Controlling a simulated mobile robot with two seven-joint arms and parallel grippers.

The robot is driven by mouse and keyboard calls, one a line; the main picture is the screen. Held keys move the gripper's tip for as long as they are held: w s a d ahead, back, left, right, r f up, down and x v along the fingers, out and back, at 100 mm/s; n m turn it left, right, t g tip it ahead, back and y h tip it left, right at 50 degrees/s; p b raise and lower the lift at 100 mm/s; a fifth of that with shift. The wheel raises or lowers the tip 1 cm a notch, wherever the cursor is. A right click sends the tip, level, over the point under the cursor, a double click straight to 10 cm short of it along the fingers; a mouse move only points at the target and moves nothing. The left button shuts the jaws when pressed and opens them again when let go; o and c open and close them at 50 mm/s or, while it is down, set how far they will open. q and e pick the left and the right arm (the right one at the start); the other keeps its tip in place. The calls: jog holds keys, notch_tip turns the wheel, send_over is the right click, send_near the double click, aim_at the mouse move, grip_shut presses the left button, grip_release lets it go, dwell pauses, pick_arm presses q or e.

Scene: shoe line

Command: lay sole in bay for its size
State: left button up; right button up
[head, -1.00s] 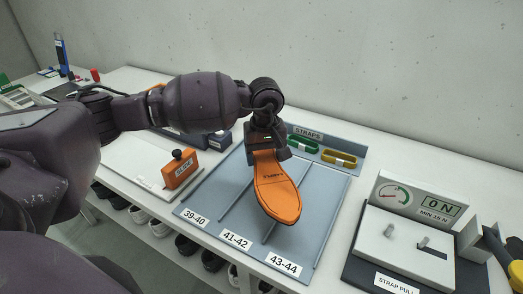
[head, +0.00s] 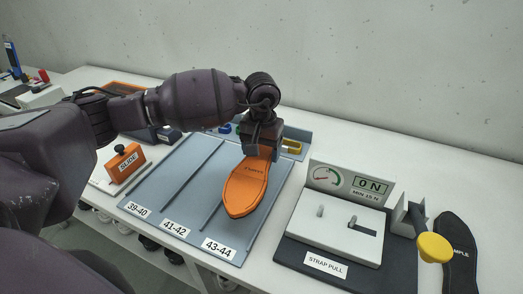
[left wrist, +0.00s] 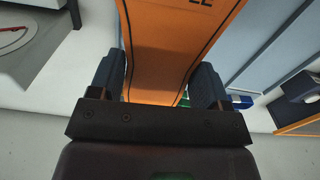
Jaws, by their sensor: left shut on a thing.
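An orange sole (head: 246,188) with a dark outline and small print is held by its far end in my left gripper (head: 260,152), toe toward me. In the left wrist view the sole (left wrist: 180,45) runs between the two fingers (left wrist: 158,85); its printed mark is cut off and unreadable. In the head view it overlaps the right part of the blue-grey tray (head: 165,190), over the bay labelled 43-44 (head: 218,249). Labels 39-40 (head: 139,208) and 41-42 (head: 175,229) mark the other bays, which look empty. Whether the sole touches the tray, I cannot tell. My right gripper is not in view.
A strap pull tester (head: 335,225) with a gauge reading 0 N stands right of the tray. An orange block marked GLIDE or similar (head: 125,165) is left.

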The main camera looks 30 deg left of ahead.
pick_arm(q)
jog(key=shift+s+a+m, duration=0.15)
jog(key=shift+a+m, duration=0.15)
jog(key=shift+a, duration=0.1)
jog(key=shift+d+f, duration=0.15)
jog(key=shift+f, duration=0.2)
jog(key=shift+f+b, duration=0.35)
jog(key=shift+f, duration=0.6)
jog(key=shift+f+b, duration=0.4)
jog(key=shift+f, duration=1.3)
notch_tip(320, 180, down, 2)
jog(key=shift+b, duration=0.6)
jog(key=shift+f, duration=0.35)
jog(key=o, duration=1.1)
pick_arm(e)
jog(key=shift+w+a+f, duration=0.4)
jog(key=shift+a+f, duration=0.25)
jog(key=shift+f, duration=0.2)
